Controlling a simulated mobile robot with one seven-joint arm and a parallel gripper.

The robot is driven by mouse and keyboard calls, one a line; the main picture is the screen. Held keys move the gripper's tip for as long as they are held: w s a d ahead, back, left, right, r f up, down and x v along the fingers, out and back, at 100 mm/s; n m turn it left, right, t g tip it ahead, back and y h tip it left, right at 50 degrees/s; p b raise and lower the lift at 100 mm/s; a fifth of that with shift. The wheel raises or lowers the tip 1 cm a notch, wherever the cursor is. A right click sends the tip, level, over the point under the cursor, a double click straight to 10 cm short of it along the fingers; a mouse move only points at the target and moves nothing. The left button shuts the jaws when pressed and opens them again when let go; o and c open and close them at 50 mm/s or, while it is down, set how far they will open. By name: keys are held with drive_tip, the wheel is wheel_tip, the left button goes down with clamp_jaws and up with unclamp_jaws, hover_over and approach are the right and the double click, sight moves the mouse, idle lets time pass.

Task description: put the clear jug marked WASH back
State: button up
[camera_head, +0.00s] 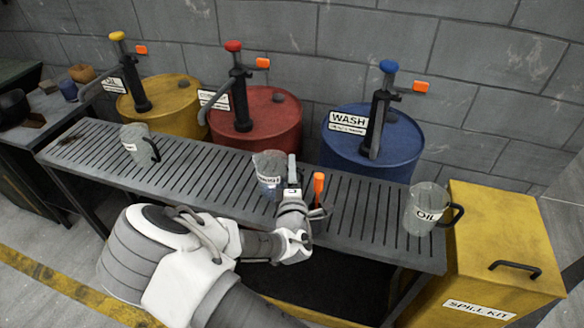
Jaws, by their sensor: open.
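A clear jug (269,168) with a bluish lower part stands upright on the slatted bench in front of the red drum. Its label is partly hidden and hard to read, so I cannot tell for sure that it says WASH. My gripper (292,190) is open at the right side of this jug, where its handle would be. The handle is hidden, and I cannot tell whether the fingers are around it or touch it. Another clear jug (135,143), its label too small to read, stands at the bench's left. A jug marked OIL (421,207) stands at its right end.
Behind the slatted bench (205,160) stand a yellow drum (182,105), a red drum (275,120) and a blue drum marked WASH (400,150), each with a hand pump. An orange upright piece (318,186) is close right of my gripper. A yellow spill-kit box (500,240) adjoins the right end.

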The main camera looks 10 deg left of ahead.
drive_tip(key=v, duration=1.1)
drive_tip(key=shift+p, duration=0.35)
drive_tip(key=shift+s+d, duration=0.1)
drive_tip(key=shift+s, duration=0.15)
